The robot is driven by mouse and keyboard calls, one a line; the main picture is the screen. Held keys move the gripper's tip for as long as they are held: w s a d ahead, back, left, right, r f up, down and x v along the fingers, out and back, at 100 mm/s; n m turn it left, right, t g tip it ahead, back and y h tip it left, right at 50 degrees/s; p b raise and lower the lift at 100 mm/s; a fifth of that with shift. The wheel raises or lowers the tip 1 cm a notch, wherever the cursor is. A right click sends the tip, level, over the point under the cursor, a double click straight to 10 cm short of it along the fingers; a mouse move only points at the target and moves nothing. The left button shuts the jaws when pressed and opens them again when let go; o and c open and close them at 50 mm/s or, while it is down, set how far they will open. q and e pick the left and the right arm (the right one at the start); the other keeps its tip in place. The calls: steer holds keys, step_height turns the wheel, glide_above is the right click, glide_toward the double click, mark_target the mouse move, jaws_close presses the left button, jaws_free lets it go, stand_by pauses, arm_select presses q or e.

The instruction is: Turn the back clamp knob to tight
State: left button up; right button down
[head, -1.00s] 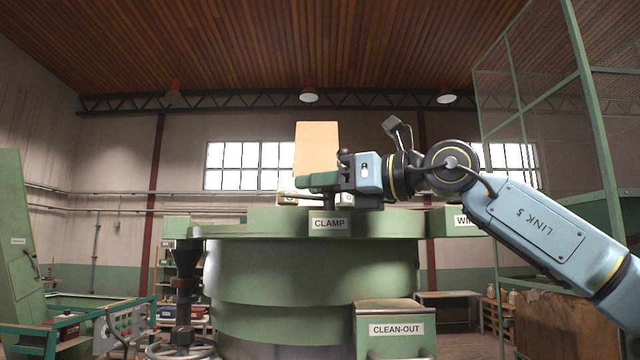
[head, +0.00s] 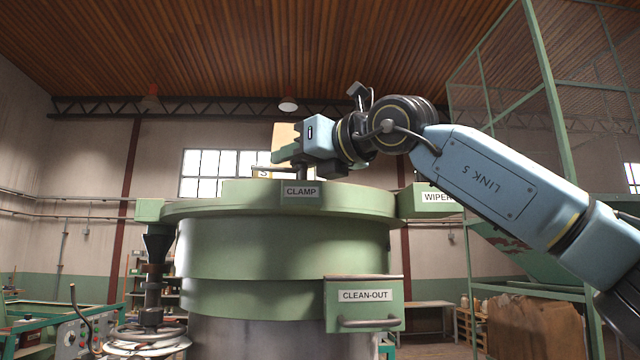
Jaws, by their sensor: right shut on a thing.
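The clamp stands on top of the big round green hopper (head: 280,250), behind a sign reading CLAMP (head: 300,191). My right gripper (head: 288,155) is over the hopper's top, just above the sign, reaching in from the right. It is shut on a green knob part (head: 284,154), which sticks out to its left at a tilt. A tan block (head: 283,134) shows behind it. A small plate with a letter S (head: 263,172) shows left of the gripper, partly cut off. The rest of the knob and its shaft are mostly hidden. My left gripper is not in view.
A WIPER box (head: 432,198) juts out at the hopper's right. A CLEAN-OUT box (head: 364,305) with a handle is on its front. A handwheel (head: 145,338) stands at lower left. A green mesh frame (head: 553,130) rises at right.

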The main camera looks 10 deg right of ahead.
steer(key=m+t+h+b, duration=0.1)
steer(key=h+b, duration=0.1)
steer(key=m+t+h+b, duration=0.1)
steer(key=m+h, duration=0.1)
steer(key=shift+f+b, duration=0.2)
steer(key=shift+b, duration=0.2)
steer(key=shift+d+m+t+h+b, duration=0.1)
steer(key=shift+m+t+h+b, duration=0.25)
steer(key=shift+h, duration=0.35)
steer(key=m+h, duration=0.2)
steer(key=shift+w+d+r+t+h+b, duration=0.1)
steer(key=shift+d+r+t+h+b, duration=0.1)
steer(key=shift+t+h+b, duration=0.15)
steer(key=m+h, duration=0.1)
steer(key=h, duration=0.1)
steer(key=m+h, duration=0.1)
steer(key=h, duration=0.1)
steer(key=shift+d+r+m, duration=0.15)
steer(key=shift+m, duration=0.1)
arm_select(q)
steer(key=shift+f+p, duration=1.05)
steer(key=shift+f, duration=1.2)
arm_select(e)
steer(key=shift+d+m+g+h, duration=0.15)
steer(key=shift+m+g+h, duration=0.2)
steer(key=shift+m+h, duration=0.75)
steer(key=shift+d+m+g+h, duration=0.15)
steer(key=shift+m+g+h, duration=0.35)
steer(key=shift+h, duration=1.05)
steer(key=shift+m, duration=0.3)
